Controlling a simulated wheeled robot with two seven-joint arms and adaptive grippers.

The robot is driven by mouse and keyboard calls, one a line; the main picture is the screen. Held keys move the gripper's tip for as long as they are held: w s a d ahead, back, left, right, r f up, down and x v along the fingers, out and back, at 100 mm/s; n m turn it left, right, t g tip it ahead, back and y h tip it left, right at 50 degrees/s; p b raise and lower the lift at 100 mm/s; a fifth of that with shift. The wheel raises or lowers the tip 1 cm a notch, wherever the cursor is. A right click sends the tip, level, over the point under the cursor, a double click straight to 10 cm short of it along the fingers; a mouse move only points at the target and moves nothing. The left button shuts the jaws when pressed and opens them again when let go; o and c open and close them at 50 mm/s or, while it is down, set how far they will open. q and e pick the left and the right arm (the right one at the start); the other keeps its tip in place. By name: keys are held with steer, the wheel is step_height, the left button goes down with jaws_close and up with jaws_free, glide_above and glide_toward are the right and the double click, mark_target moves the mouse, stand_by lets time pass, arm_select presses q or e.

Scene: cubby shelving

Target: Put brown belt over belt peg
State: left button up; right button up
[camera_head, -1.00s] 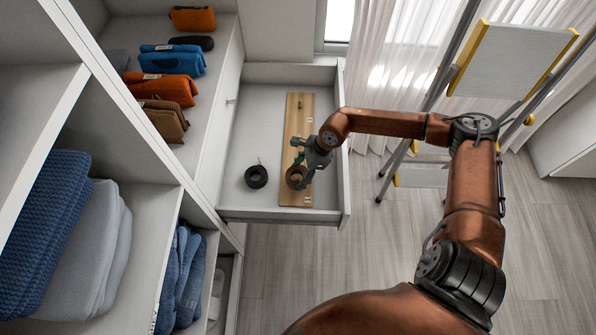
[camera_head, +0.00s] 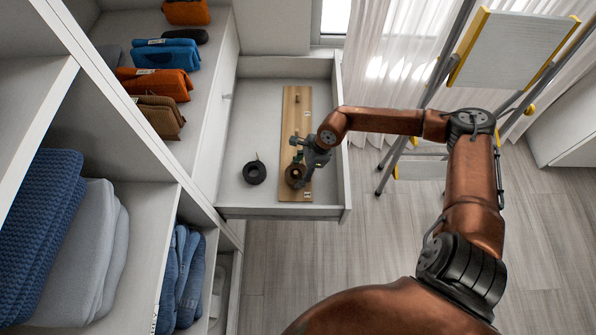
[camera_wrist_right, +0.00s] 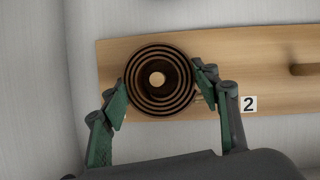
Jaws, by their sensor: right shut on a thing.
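The brown belt is a coiled roll, seen end-on in the right wrist view (camera_wrist_right: 158,103) and low on the board in the head view (camera_head: 294,175). My right gripper (camera_wrist_right: 162,88) is shut on it, one finger on each side of the coil; it also shows in the head view (camera_head: 299,162). The wooden peg board (camera_head: 296,125) lies in the open drawer. One bare peg (camera_head: 297,99) stands at its far end. A round light-wood patch shows in the coil's centre; I cannot tell whether it is a peg or the board. My left gripper is out of view.
A black coiled belt (camera_head: 254,173) lies in the drawer (camera_head: 280,212) left of the board. A label "2" (camera_wrist_right: 249,104) is on the board. Shelves with folded clothes (camera_head: 90,250) stand at left, a stepladder (camera_head: 510,50) at right.

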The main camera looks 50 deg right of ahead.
steer(key=o, duration=1.4)
steer(key=shift+c, duration=0.2)
steer(key=shift+r, duration=0.1)
steer(key=v, duration=1.1)
steer(key=shift+r, duration=0.4)
steer(key=shift+s+d, duration=0.1)
steer(key=shift+s, duration=0.05)
